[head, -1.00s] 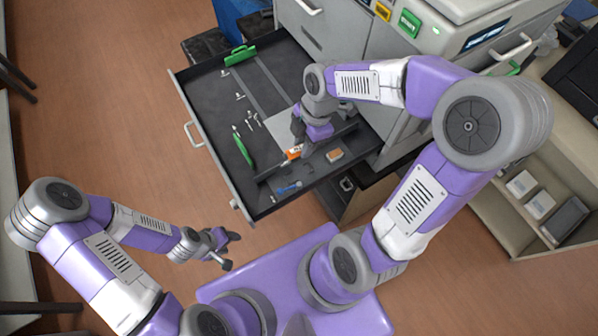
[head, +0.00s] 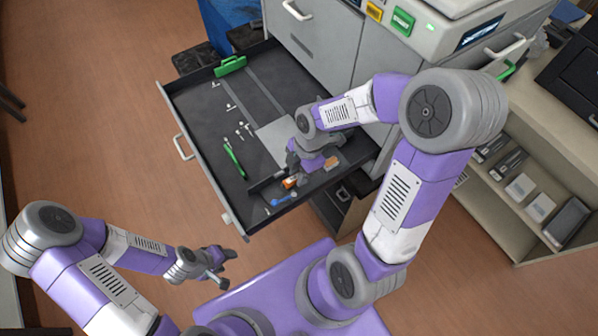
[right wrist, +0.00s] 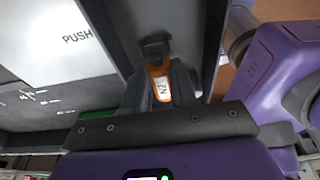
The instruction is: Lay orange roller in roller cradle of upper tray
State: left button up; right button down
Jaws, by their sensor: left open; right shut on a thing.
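The orange roller (head: 290,182) shows as a small orange piece with a white band in the front compartment of the open dark drawer tray (head: 200,110). My right gripper (head: 300,172) is low over that compartment, shut on it. In the right wrist view the orange part with a white label (right wrist: 161,85) sits between the dark fingers. Most of it is hidden by the gripper, and I cannot tell whether it touches the tray floor. I cannot make out the roller cradle. My left gripper (head: 222,268) is open and empty, outside the drawer.
A blue tool (head: 287,207) and a small orange-brown box (head: 331,163) lie near the right gripper. A green strip (head: 234,158) and several small pale parts are further left in the tray. The grey machine (head: 330,45) stands behind the drawer.

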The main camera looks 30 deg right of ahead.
jog(key=shift+f+b, duration=0.3)
jog(key=shift+f, duration=0.05)
jog(key=shift+s+a+f, duration=0.1)
jog(key=shift+s+f, duration=0.2)
jog(key=c, duration=1.3)
grip_release()
jog(key=o, duration=0.4)
jog(key=shift+f, duration=0.1)
jog(key=shift+w+r, duration=0.1)
jog(key=shift+r, duration=0.35)
jog(key=p+v, duration=0.4)
jog(key=v, duration=0.8)
jog(key=shift+w+r, duration=0.25)
jog(key=shift+r, duration=0.1)
jog(key=shift+s, duration=0.1)
